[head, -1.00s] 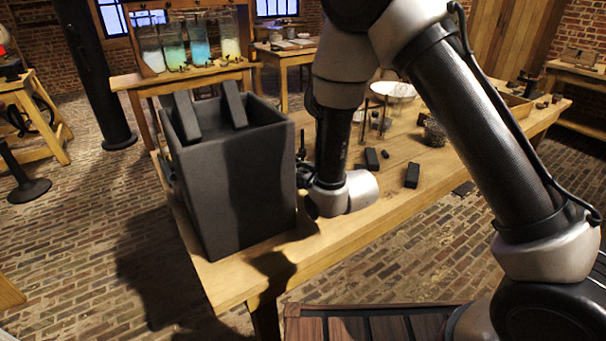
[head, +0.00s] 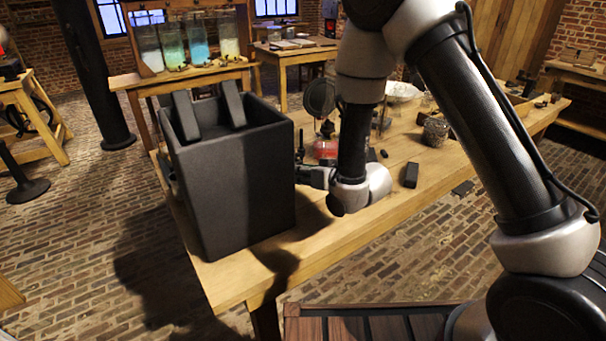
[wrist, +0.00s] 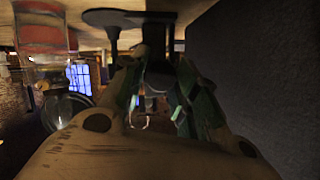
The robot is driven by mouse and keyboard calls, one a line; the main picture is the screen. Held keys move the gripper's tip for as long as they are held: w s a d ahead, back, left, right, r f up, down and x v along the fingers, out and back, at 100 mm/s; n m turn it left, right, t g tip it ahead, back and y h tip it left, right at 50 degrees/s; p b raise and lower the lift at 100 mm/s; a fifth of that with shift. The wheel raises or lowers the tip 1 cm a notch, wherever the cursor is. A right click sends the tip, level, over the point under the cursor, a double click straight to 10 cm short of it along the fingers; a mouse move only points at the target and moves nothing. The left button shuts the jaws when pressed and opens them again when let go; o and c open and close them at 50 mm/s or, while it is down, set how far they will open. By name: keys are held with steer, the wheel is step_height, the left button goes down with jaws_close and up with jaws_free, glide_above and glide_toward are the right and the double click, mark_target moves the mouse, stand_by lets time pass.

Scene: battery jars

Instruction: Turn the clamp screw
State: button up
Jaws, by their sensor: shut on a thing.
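The tall dark jar (head: 240,190) stands on the near left of the wooden table with two dark plates (head: 232,103) rising from its open top. A dark upright post (head: 300,146) shows just right of the jar. My gripper (head: 304,172) is low beside the jar's right side, its tips hard to make out there. In the wrist view, my gripper (wrist: 157,92) is shut with its greenish fingers around a dark part, seemingly the clamp screw (wrist: 156,68); its shape is in shadow. The jar's dark wall (wrist: 262,75) fills the right of that view.
A red item (head: 326,149) and a round black disc (head: 320,97) stand behind my wrist. The table's front strip (head: 240,285) is clear.

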steer(key=m+y, duration=0.1)
steer(key=m, duration=0.1)
steer(key=m+y, duration=0.2)
steer(key=shift+w+d+f+m+g, duration=0.1)
steer(key=shift+d+f+m+g, duration=0.1)
steer(key=shift+m+g, duration=0.2)
stand_by(0.4)
steer(key=o, duration=1)
steer(key=shift+r, duration=0.1)
step_height(320, 180, up, 10)
steer(key=shift+f, duration=0.1)
